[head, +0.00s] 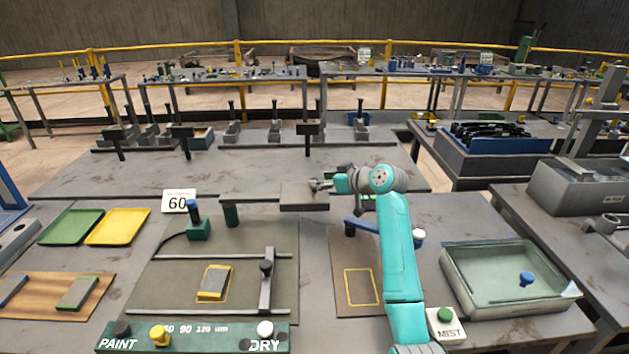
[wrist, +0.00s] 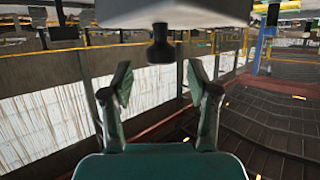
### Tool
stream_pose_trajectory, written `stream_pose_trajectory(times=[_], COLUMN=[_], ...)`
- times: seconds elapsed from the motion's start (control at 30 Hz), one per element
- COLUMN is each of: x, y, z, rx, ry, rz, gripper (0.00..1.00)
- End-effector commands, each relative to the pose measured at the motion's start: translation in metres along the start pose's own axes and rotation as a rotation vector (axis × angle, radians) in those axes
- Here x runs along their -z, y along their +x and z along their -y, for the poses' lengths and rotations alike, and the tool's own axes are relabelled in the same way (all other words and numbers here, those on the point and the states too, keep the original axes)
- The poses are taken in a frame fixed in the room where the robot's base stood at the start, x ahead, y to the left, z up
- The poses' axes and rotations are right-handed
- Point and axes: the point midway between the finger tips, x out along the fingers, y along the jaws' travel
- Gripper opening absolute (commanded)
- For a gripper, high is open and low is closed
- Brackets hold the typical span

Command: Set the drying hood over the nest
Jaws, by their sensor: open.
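My gripper (head: 318,185) reaches out to the left at the far side of the bench, and its two fingers stand apart in the wrist view (wrist: 158,98). No thing shows held between the fingers. A small grey box (head: 304,203) is right by the fingertips in the head view; I cannot tell if they touch or if it is the drying hood. One yellow-outlined place (head: 212,298) on the dark board holds a grey plate (head: 214,281). Another yellow outline (head: 361,301) to its right is empty. I cannot tell which is the nest.
A pale tray (head: 462,292) with a blue knob (head: 526,279) inside is at right, by a MIST button (head: 445,316). A green panel (head: 190,342) reads PAINT and DRY. A slide post (head: 266,280) stands right of the plate. Green and yellow trays (head: 118,226) lie left.

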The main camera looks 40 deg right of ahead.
Motion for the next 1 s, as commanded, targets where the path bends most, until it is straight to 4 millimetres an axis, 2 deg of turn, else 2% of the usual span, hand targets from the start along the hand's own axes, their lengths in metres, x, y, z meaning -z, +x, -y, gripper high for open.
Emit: stream_pose_trajectory(times=[0.1,0.23,0.63,0.67,0.87,0.9,1.0], x=[0.000,0.000,0.000,0.000,0.000,0.000,0.000], y=[0.018,0.030,0.037,0.037,0.037,0.037,0.037], z=[0.001,0.001,0.000,0.000,0.000,0.000,0.000], rx=[0.002,0.001,0.000,0.000,0.000,0.000,0.000], ry=[0.000,0.001,0.000,0.000,0.000,0.000,0.000], rz=[0.001,0.000,0.000,0.000,0.000,0.000,0.000], gripper=[0.59,0.59,0.59,0.54,0.04,0.00,0.00])
